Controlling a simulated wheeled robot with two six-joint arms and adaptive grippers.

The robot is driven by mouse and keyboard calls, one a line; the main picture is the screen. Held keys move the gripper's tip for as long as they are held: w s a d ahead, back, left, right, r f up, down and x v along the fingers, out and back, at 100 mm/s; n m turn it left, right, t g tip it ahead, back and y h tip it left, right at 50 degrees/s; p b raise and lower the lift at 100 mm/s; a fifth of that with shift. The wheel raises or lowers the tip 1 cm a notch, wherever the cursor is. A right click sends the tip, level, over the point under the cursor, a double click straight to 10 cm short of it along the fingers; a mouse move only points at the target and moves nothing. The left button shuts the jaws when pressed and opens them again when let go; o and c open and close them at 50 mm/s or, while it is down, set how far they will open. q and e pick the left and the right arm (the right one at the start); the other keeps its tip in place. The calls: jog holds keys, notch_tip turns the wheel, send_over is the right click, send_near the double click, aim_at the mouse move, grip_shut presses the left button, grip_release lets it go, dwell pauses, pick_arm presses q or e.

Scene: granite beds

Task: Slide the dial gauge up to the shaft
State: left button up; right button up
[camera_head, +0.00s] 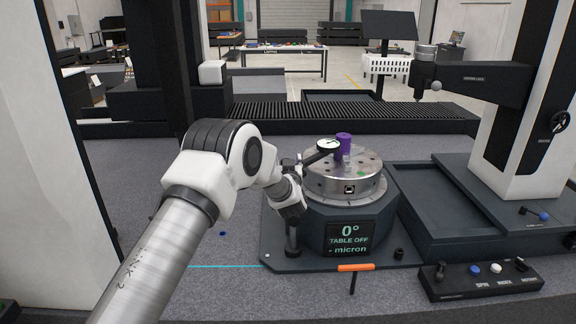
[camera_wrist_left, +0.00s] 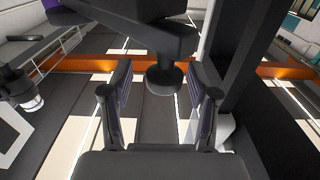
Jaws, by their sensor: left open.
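The dial gauge (camera_head: 327,144) has a round white face and a dark body. It sits at the rim of the round metal table (camera_head: 344,185), just left of the purple shaft (camera_head: 343,142). I cannot tell whether its tip touches the shaft. A dark stand (camera_head: 292,240) rises from the base below my left gripper. My left gripper (camera_head: 293,208) is beside the stand, its fingers partly hidden in the head view. In the wrist view the left gripper (camera_wrist_left: 160,105) is open, with a dark round-ended post (camera_wrist_left: 163,80) between or just beyond its fingers. My right gripper is not in view.
A display (camera_head: 348,238) on the front reads 0°, "TABLE OFF". An orange-handled tool (camera_head: 355,268) lies in front of the base. A control box (camera_head: 482,278) is at right front. A probe arm (camera_head: 470,80) hangs at the right. The granite at left is mostly clear.

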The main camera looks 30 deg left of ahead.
pick_arm(q)
jog(key=v, duration=1.1)
jog(key=shift+s+d, duration=0.2)
jog(key=shift+s, duration=0.05)
jog(key=s+d+f+m+g+h, duration=0.1)
jog(key=s+f+g+h, duration=0.1)
jog(key=s+f, duration=0.6)
jog(key=s+d+f+m+g+h, duration=0.1)
jog(key=s+d+f+m+g, duration=0.15)
jog(key=f, duration=0.85)
jog(key=s+d+f+m+g+h, duration=0.1)
jog(key=s+f+g+h, duration=0.1)
jog(key=s+f, duration=0.6)
jog(key=s+d+f+g+h, duration=0.1)
jog(key=s+d+f+g, duration=0.1)
jog(key=s, duration=0.6)
jog(key=s+d+f+m+g+h, duration=0.1)
jog(key=s+d+f+g+h, duration=0.1)
jog(key=s, duration=0.7)
jog(key=s+d+f+g+h, duration=0.1)
jog(key=s+d+f+g, duration=0.2)
jog(key=s, duration=0.5)
jog(key=shift+s+f+g+h, duration=0.4)
jog(key=shift+f+g, duration=0.35)
jog(key=shift+g, duration=0.2)
